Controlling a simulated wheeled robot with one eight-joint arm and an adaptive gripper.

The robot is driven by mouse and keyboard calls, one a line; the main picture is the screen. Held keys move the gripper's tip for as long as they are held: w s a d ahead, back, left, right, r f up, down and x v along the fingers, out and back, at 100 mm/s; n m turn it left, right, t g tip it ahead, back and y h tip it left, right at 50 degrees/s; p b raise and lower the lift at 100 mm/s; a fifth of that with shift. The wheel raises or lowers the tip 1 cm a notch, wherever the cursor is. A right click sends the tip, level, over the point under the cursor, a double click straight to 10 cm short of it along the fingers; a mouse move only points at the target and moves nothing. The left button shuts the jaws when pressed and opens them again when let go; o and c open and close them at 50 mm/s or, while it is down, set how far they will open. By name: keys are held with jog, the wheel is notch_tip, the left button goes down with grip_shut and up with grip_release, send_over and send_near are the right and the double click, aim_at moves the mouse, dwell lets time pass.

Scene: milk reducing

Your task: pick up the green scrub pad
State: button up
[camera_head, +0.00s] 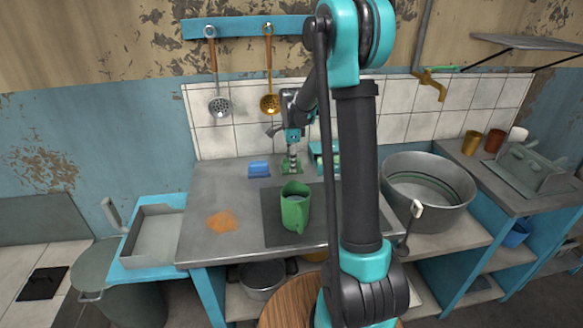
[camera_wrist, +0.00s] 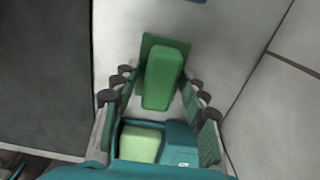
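The green scrub pad (camera_wrist: 165,72) lies on the grey counter, with a raised lighter block on a darker green base. In the head view, the pad (camera_head: 287,169) shows just below my gripper (camera_head: 292,160), partly hidden by it. In the wrist view, my gripper (camera_wrist: 160,92) is open, its fingers spread to the left and right of the pad's near end. The far end of the pad extends past the fingertips. I cannot tell whether any finger touches it.
A blue pad (camera_head: 259,169) lies left of my gripper. A green jug (camera_head: 296,210) stands on a dark mat (camera_head: 271,232) nearer the front. A teal holder (camera_head: 317,148) sits close on the right. A large metal pot (camera_head: 428,207) stands further right.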

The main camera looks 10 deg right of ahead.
grip_shut()
notch_tip(320, 180, up, 20)
dwell(0.7)
